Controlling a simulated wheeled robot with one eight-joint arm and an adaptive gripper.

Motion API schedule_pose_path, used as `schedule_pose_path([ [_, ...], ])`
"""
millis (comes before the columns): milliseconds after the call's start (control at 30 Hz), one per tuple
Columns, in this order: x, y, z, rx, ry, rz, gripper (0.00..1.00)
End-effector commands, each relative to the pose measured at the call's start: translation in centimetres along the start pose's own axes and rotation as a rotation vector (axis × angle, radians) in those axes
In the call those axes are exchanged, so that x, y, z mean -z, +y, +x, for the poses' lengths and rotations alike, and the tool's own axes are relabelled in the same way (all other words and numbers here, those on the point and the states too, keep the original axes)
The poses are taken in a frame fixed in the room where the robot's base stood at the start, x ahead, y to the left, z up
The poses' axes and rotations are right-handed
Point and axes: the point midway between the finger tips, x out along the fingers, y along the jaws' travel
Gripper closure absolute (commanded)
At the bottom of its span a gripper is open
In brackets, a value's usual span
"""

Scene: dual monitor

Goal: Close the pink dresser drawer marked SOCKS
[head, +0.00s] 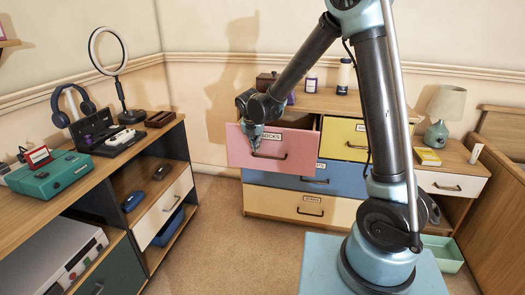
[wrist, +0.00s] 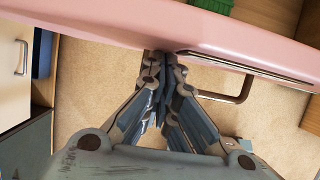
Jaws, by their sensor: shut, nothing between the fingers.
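The pink drawer (head: 292,146) is at the top left of the wooden dresser and stands pulled out. Its SOCKS label (head: 272,136) is partly hidden by my gripper, with a dark handle (head: 268,156) below it. My gripper (head: 255,146) is shut and empty, pointing down in front of the drawer face, left of the handle's middle. In the wrist view, the fingertips of my gripper (wrist: 162,62) are together right at the pink drawer's front (wrist: 110,25); I cannot tell whether they touch it. The handle (wrist: 243,88) is to their right.
A yellow drawer (head: 340,138) is beside the pink one, with a blue drawer (head: 310,175) and a cream drawer (head: 300,206) below. Bottles (head: 344,77) stand on the dresser top. A desk (head: 100,185) is at left, a nightstand (head: 452,183) at right. Carpet between is clear.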

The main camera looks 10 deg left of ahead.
Motion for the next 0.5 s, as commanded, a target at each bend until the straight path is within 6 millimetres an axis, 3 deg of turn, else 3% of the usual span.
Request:
schedule_pose_path([
  [500, -12.3, 1.0, 4.9, -0.004, 0.0, -0.009, 1.0],
])
